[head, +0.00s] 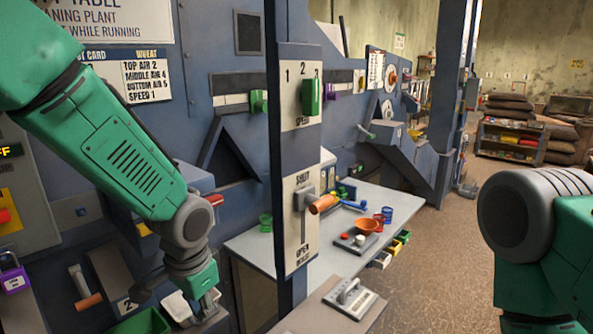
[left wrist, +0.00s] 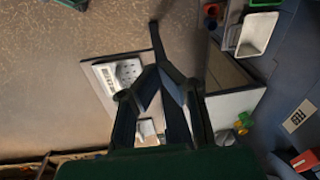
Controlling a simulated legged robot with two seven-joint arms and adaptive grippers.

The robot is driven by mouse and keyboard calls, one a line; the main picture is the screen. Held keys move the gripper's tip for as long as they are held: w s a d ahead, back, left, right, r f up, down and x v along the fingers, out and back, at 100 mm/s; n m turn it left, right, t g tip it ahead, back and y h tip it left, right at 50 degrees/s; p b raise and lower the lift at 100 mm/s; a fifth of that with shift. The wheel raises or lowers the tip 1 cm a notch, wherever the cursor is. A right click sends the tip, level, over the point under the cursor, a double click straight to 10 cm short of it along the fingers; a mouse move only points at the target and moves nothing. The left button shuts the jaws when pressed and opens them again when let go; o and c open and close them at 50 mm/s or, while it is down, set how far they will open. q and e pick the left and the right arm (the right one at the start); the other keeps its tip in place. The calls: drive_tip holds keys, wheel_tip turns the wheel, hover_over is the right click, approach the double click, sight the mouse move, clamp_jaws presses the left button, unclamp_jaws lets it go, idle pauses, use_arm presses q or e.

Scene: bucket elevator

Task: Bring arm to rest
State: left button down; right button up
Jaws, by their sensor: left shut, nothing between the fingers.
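My left arm (head: 135,160) is green with grey joints and comes in from the upper left of the head view. It bends down in front of the blue-grey machine. My right arm (head: 540,230) shows only as a green and grey part at the right edge. Its gripper is out of view.
A dark post with a numbered plate and an orange-handled lever (head: 323,204) stands mid-view. Open floor (head: 440,270) is at the right.

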use_arm(q)
drive_tip(key=s+a+f+n+h+b, duration=0.15)
drive_tip(key=s+f, duration=0.25)
drive_tip(key=f, duration=0.4)
drive_tip(key=s+a+f+n+g+b, duration=0.1)
drive_tip(key=s+a+f+b, duration=0.15)
drive_tip(key=s+f, duration=0.45)
drive_tip(key=s+a+f+n+b, duration=0.1)
drive_tip(key=s+a+f+b, duration=0.1)
drive_tip(key=f, duration=0.8)
drive_tip(key=s+a+f+n+b, duration=0.1)
drive_tip(key=s+a+f, duration=0.1)
drive_tip(key=s, duration=0.3)
drive_tip(key=s+a+f+n+b, duration=0.1)
drive_tip(key=s+a+f, duration=0.1)
drive_tip(key=s+f, duration=0.2)
drive_tip(key=s+a+f+n+y+b, duration=0.1)
drive_tip(key=s+a+f+b, duration=0.1)
drive_tip(key=s+f, duration=0.2)
drive_tip(key=shift+s+a, duration=0.3)
drive_tip(key=shift+s, duration=0.85)
drive_tip(key=shift+w, duration=0.1)
drive_tip(key=shift+d+r, duration=0.1)
drive_tip(key=shift+d, duration=0.2)
